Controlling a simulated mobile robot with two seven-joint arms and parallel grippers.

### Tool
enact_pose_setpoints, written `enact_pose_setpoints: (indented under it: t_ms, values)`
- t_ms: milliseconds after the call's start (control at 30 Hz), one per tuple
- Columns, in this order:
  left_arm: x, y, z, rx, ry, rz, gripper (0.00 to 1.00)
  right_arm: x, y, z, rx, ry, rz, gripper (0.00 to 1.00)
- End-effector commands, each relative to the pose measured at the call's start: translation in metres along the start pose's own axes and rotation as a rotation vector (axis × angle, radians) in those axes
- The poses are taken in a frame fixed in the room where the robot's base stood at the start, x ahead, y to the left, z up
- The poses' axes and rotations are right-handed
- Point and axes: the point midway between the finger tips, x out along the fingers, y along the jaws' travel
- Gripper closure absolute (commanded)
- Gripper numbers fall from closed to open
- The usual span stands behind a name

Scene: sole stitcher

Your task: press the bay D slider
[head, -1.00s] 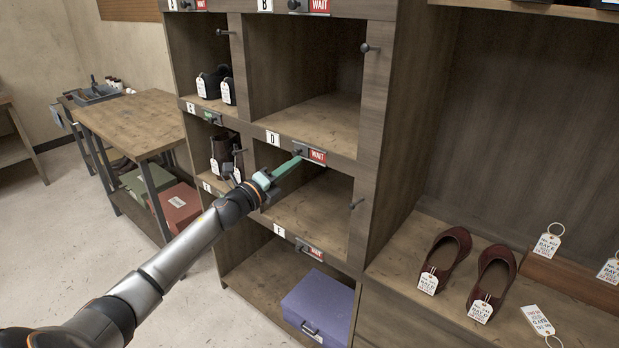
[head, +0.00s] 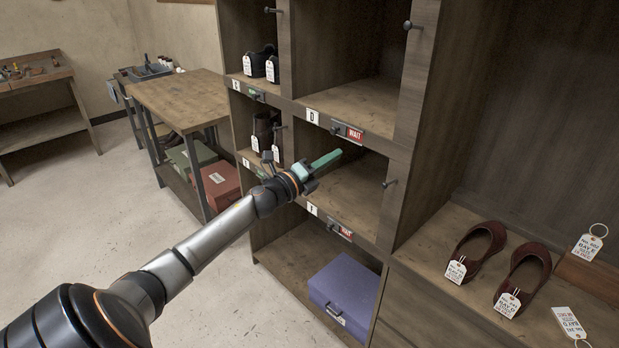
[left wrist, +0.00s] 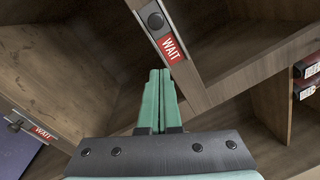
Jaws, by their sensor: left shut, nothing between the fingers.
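The bay D slider (head: 337,129) is a dark knob on the rail between the D label (head: 313,116) and a red WAIT sign (head: 354,134). My left gripper (head: 339,154), with green fingers, is shut and empty. Its tips are just below the slider, in front of the open bay under that rail, and look apart from it. In the left wrist view the knob (left wrist: 155,20) and its WAIT sign (left wrist: 170,48) lie beyond the shut fingertips (left wrist: 159,72). My right gripper is not in view.
A lower slider with a WAIT sign (head: 346,233) sits above the bay with a purple box (head: 343,298). Round pegs stick out from the right post. Tagged brown shoes (head: 480,250) stand on the right shelf. A workbench (head: 180,97) stands at left, with open floor before it.

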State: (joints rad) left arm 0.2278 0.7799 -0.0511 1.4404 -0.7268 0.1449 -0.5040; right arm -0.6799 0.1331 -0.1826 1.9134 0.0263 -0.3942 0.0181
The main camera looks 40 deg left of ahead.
Motion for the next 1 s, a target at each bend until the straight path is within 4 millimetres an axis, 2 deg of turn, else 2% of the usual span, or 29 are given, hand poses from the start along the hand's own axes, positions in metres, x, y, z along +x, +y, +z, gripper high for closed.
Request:
enact_pose_setpoints:
  t_ms: [200, 500, 700, 1000]
  values:
    - [-0.033, 0.002, -0.001, 0.001, 0.002, 0.003, 1.00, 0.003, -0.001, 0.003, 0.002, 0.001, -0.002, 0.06]
    - [-0.068, 0.001, -0.001, 0.000, 0.001, 0.002, 1.00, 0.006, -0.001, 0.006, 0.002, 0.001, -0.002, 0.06]
    - [-0.079, 0.000, 0.000, 0.000, 0.001, 0.001, 1.00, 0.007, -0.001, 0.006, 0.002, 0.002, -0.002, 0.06]
    - [-0.080, -0.001, 0.000, 0.000, 0.000, 0.000, 1.00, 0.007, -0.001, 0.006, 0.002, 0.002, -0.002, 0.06]
